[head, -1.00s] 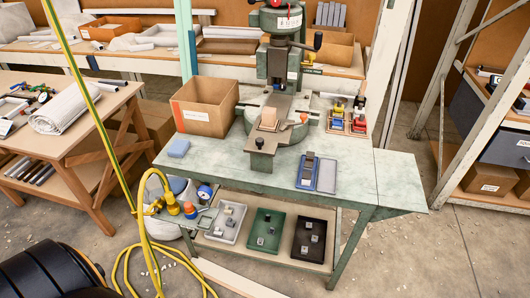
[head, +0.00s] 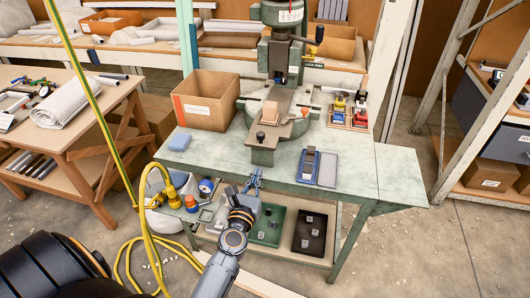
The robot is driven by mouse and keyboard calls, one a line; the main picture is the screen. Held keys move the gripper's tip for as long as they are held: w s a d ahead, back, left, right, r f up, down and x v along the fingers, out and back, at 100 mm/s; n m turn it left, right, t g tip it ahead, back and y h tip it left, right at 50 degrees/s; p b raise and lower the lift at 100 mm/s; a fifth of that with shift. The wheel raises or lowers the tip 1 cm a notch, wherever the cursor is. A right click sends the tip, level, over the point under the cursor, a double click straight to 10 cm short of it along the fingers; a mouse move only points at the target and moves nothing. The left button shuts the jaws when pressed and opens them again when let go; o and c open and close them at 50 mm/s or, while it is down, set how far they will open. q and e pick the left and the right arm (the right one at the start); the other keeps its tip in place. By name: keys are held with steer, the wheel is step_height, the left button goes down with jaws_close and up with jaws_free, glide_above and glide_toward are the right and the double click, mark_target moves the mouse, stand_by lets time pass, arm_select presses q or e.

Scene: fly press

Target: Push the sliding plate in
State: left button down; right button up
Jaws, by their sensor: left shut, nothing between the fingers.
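The sliding plate (head: 263,148) is a dark grey plate that sticks out toward me from the base of the green fly press (head: 286,62), over the front edge of the bench. It has a small dark knob (head: 260,136) near its front end. A light wooden block (head: 270,110) stands farther back on it. My left gripper (head: 256,174) is shut and empty, in front of the bench's front edge. In the picture it lies just below the plate's front end, and a gap shows between them. My right gripper is not in view.
An open cardboard box (head: 205,100) and a blue sponge (head: 180,142) are left of the press. Trays with small parts, including a black one (head: 310,232), sit on the lower shelf. A yellow hose (head: 147,225) hangs at left.

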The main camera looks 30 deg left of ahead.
mark_target(267, 147)
arm_select(q)
steer(key=x, duration=1)
steer(key=shift+w+f, duration=0.1)
steer(key=shift+w, duration=0.1)
